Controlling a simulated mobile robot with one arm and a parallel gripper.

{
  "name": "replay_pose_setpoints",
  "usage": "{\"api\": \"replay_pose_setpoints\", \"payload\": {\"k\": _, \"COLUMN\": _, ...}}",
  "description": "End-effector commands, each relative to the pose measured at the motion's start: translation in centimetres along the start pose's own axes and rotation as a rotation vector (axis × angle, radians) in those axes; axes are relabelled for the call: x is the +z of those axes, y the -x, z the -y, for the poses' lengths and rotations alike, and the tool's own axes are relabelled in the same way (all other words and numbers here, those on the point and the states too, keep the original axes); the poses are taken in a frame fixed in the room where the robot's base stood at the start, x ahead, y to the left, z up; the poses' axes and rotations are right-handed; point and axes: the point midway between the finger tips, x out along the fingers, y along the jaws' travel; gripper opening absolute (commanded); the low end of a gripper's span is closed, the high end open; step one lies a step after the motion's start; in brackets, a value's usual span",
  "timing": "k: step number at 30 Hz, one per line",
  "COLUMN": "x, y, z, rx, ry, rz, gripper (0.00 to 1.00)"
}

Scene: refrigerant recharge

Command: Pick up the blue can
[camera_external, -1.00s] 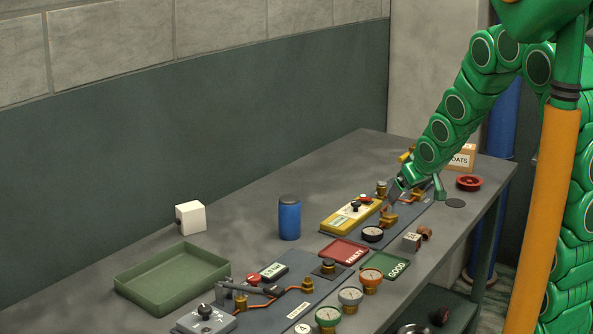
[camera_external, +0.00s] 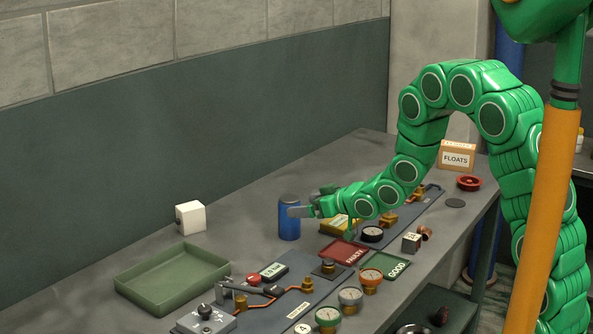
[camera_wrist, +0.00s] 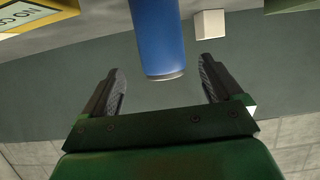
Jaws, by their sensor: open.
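The blue can (camera_external: 288,223) stands upright on the grey workbench, with a dark grey lid on top. My gripper (camera_external: 304,206) is at its right side, with one grey finger overlapping the can in the external view. In the wrist view the can (camera_wrist: 157,38) appears upside down, between and just ahead of the two dark fingers of my gripper (camera_wrist: 160,88). The jaws are open, with clear space on both sides of the can. Whether a finger touches it, I cannot tell.
A white block (camera_external: 190,217) and a green tray (camera_external: 172,278) lie left of the can. The bench behind the can is clear.

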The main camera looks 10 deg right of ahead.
Motion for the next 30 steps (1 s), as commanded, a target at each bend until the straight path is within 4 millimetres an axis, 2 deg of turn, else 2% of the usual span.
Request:
{"api": "replay_pose_setpoints", "payload": {"k": 20, "x": 0.1, "y": -3.6, "z": 0.3, "rx": -0.005, "ry": 0.0, "rz": -0.005, "gripper": 0.93}}
{"api": "replay_pose_setpoints", "payload": {"k": 30, "x": 0.2, "y": -7.1, "z": 0.4, "rx": -0.004, "ry": -0.001, "rz": -0.005, "gripper": 0.93}}
